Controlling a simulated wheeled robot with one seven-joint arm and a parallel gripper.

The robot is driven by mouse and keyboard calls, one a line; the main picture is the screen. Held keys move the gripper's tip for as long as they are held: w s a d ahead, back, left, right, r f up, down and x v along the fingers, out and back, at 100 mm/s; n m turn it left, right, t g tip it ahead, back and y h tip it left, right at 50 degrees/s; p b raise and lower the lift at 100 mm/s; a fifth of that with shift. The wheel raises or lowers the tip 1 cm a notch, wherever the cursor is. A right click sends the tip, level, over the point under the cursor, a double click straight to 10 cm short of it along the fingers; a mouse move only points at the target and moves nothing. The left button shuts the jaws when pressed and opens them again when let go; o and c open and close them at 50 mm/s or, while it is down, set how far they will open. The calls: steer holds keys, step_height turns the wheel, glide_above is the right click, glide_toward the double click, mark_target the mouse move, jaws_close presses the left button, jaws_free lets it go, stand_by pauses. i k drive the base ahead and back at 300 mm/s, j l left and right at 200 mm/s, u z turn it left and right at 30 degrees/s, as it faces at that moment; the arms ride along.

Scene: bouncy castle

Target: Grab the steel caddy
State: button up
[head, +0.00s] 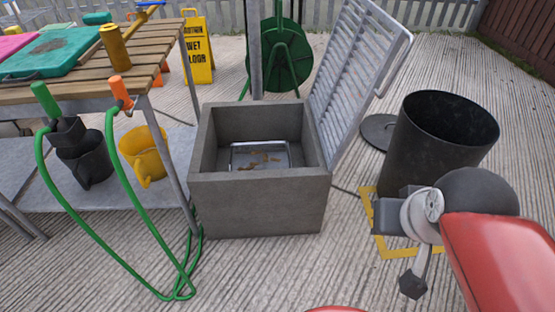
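A shallow, shiny steel caddy (276,145) with a raised rim sits low inside a grey, concrete-looking box (258,205). Brown bits that look like leaves or dirt lie in it. The box's front wall hides its lower part, and no handle shows clearly. The box's slatted metal lid (352,70) stands open, leaning up at the right side. My gripper (411,284) is at the lower right, outside the box and apart from the caddy. It points downward in front of the black bin. I cannot make out its finger gap, and no held object shows.
A black bin (437,145) stands right of the box, near yellow floor markings (400,252). A wooden-topped table (80,85) with a lower shelf is at the left, with a green hose (125,245) hanging from it. A green hose reel (280,60) stands behind. Space above the box is open.

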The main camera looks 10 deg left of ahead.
mark_target(237, 161)
steer(key=i+j+z, duration=0.1)
steer(key=i+j, duration=1.05)
steer(key=j, duration=0.2)
steer(key=l+z, duration=0.05)
